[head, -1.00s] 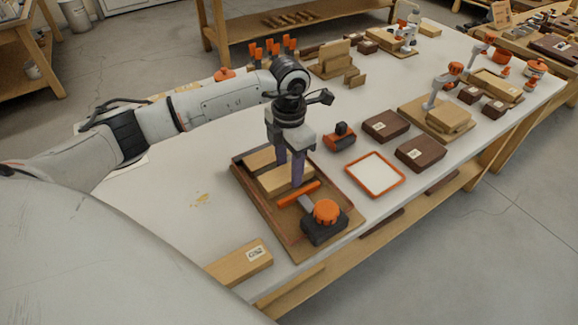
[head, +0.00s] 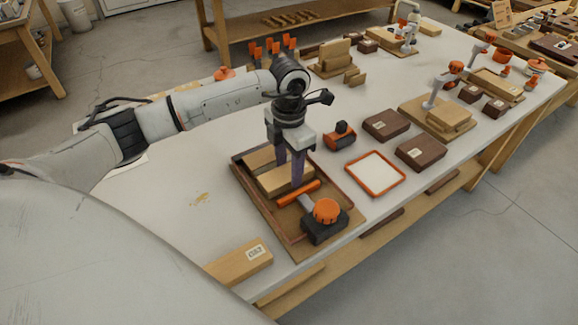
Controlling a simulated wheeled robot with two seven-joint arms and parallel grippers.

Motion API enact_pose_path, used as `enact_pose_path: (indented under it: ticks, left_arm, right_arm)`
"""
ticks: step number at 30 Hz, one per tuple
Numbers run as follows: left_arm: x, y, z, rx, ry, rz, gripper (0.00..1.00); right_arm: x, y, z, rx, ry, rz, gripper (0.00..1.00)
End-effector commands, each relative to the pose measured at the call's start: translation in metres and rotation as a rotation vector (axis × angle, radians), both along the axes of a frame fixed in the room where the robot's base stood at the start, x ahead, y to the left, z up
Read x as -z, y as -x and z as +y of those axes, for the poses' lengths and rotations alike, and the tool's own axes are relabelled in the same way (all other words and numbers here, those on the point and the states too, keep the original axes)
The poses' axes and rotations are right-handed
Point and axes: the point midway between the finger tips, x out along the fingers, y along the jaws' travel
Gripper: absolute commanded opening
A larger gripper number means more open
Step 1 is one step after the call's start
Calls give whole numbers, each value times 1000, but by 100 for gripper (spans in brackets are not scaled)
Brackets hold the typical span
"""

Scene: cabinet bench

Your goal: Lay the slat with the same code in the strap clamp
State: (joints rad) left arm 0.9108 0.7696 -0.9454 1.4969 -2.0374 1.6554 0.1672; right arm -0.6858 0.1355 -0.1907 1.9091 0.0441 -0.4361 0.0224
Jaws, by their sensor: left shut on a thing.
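A shallow brown wooden tray (head: 262,206) holds light wooden slats and a clamp with a dark body (head: 322,229), an orange knob (head: 326,210) and an orange bar (head: 299,193). My left gripper (head: 290,178) points down over the tray, shut on the nearer light slat (head: 271,184). Another light slat (head: 261,158) lies behind it. The fingers partly hide the held slat, and I see no code on it. A loose light slat (head: 236,266) with a white code label (head: 255,252) lies at the table's front edge; its code is too small to read surely. My right gripper is out of view.
An orange-rimmed white tray (head: 376,173) lies right of the clamp tray. Dark brown blocks (head: 387,125) (head: 420,153) with labels and an orange-and-black tool (head: 340,137) are beyond. Orange-topped pegs (head: 274,48) stand behind. The white tabletop (head: 165,215) is mostly clear at left.

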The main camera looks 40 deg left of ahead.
Motion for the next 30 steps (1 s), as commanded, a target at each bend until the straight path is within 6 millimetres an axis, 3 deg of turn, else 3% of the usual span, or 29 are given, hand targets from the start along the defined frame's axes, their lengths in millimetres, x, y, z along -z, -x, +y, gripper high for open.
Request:
enact_pose_path:
  ticks: [11, 12, 15, 21, 24, 30]
  left_arm:
    - [1, 0, 0, 0, 0, -1, 18]
    - [1, 0, 0, 0, 0, -1, 49]
    - [1, 0, 0, 0, 0, -1, 64]
    - [1, 0, 0, 0, 0, 0, 65]
    - [1, 0, 0, 0, 0, 0, 79]
    - [1, 0, 1, -1, -3, -1, 79]
  right_arm:
    - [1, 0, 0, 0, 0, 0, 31]
    - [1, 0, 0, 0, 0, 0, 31]
    - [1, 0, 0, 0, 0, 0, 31]
    - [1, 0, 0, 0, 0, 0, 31]
    - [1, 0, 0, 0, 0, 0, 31]
    - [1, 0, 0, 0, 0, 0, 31]
